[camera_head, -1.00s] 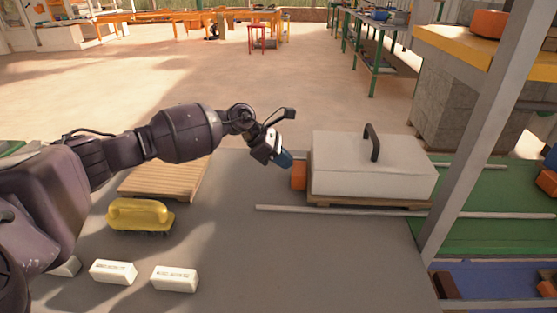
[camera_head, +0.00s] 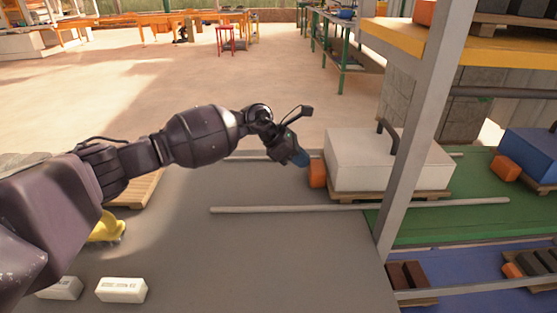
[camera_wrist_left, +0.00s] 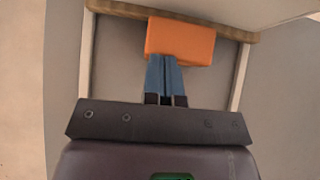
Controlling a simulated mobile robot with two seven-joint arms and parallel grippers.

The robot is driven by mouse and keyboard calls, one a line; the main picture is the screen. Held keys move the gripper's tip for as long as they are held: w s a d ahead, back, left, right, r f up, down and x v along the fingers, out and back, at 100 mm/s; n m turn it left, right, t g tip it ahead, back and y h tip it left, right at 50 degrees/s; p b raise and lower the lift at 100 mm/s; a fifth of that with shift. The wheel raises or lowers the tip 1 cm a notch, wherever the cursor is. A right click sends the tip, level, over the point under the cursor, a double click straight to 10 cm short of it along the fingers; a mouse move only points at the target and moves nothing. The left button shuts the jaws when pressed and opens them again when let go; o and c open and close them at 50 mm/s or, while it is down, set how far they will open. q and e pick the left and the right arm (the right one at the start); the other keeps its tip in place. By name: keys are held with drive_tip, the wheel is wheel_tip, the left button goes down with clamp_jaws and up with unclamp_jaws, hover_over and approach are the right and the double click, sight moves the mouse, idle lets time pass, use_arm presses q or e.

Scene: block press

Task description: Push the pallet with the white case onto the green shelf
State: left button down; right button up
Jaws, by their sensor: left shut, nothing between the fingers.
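The white case (camera_head: 375,160) with a dark handle sits on a wooden pallet (camera_head: 345,196). An orange block (camera_head: 317,173) is at the pallet's left end. The pallet lies between two pale rails, its right part over the green shelf (camera_head: 480,215) and its left part over the grey table. My left gripper (camera_head: 300,158) is shut and empty, its blue fingertips at the orange block's left side. In the left wrist view the closed fingers (camera_wrist_left: 165,78) meet the orange block (camera_wrist_left: 180,42) at the pallet's edge (camera_wrist_left: 130,10). My right gripper is not in view.
A grey upright post (camera_head: 425,125) stands in front of the case's right part. A blue case (camera_head: 530,155) and another orange block (camera_head: 504,168) are on the green shelf at right. White bricks (camera_head: 121,290) and a yellow brush (camera_head: 106,230) lie at left.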

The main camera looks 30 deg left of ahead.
use_arm(q)
drive_tip(key=w+d, duration=0.3)
drive_tip(key=d, duration=0.2)
drive_tip(key=w+d+b, duration=0.1)
drive_tip(key=w+d, duration=0.2)
drive_tip(key=d, duration=0.2)
drive_tip(key=w+d+f+b, duration=0.1)
drive_tip(key=w+d, duration=0.2)
drive_tip(key=d, duration=0.3)
drive_tip(key=shift+w, duration=0.2)
drive_tip(key=shift+w+d, duration=0.2)
drive_tip(key=shift+d, duration=0.15)
drive_tip(key=shift+w+d+r, duration=0.15)
drive_tip(key=shift+d, duration=0.05)
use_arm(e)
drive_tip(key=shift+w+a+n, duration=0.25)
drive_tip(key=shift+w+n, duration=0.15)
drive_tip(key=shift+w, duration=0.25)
